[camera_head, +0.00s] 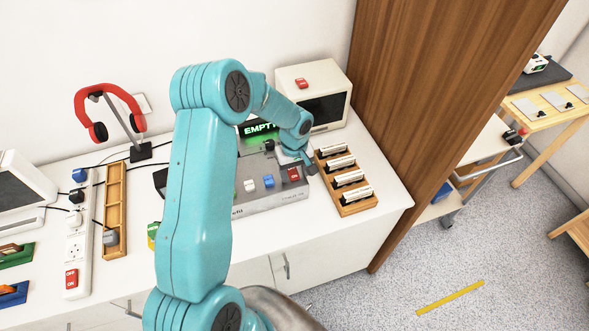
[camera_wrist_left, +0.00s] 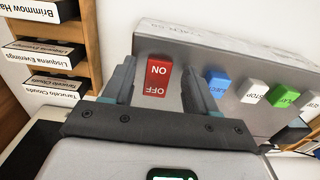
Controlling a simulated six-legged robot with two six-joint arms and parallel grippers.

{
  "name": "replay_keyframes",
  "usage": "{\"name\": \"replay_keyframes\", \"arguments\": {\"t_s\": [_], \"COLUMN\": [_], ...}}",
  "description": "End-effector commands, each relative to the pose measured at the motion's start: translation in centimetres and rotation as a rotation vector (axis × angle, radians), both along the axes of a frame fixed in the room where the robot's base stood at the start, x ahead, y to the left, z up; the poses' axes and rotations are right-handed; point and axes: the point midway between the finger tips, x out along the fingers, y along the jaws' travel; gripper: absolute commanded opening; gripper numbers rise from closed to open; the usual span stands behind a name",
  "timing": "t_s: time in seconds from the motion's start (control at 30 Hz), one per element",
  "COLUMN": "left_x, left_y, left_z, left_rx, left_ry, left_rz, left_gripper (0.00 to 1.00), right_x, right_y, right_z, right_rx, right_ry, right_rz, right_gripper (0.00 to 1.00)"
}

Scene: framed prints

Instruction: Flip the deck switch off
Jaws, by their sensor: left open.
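The deck (camera_head: 270,201) is a grey box on the white counter, with a green-lit EMPTY display (camera_head: 260,128) behind it. Its red rocker switch (camera_head: 294,174) sits at the right end of a row of coloured buttons. In the left wrist view the red switch (camera_wrist_left: 158,78) shows ON and OFF upside down, the OFF half nearer my gripper. I cannot tell which half is pressed in. My left gripper (camera_head: 308,163) is open beside the switch; in the wrist view its two fingers (camera_wrist_left: 157,72) appear on either side of it, contact unclear. My right gripper is not in view.
A wooden rack of labelled cassettes (camera_head: 358,208) stands right of the deck. Blue (camera_wrist_left: 219,86), white and green buttons line the deck beside the switch. A white monitor (camera_head: 323,78) stands behind; a wooden panel (camera_head: 440,90) rises at right. A power strip (camera_head: 78,240) lies left.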

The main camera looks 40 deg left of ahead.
Motion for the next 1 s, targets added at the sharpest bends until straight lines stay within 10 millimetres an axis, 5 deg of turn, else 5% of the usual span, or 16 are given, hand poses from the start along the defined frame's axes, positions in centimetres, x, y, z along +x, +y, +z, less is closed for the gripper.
{"name": "replay_keyframes", "arguments": {"t_s": [0.17, 0.37, 0.67, 1.0], "left_x": [0.0, 0.0, 0.1, 0.5], "left_y": [0.0, 0.0, 0.1, 0.9], "left_z": [0.0, 0.0, 0.3, 0.1], "left_rx": [0.001, 0.0, -0.019, -0.25], "left_ry": [0.0, -0.001, 0.012, 0.129], "left_rz": [0.0, 0.0, 0.004, 0.003], "left_gripper": [0.57, 0.01, 0.01, 0.01], "right_x": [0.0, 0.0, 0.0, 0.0], "right_y": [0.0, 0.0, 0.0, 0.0], "right_z": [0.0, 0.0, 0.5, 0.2], "right_rx": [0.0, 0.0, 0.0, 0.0], "right_ry": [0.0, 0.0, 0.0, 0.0], "right_rz": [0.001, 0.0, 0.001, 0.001], "right_gripper": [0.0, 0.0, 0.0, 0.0]}}
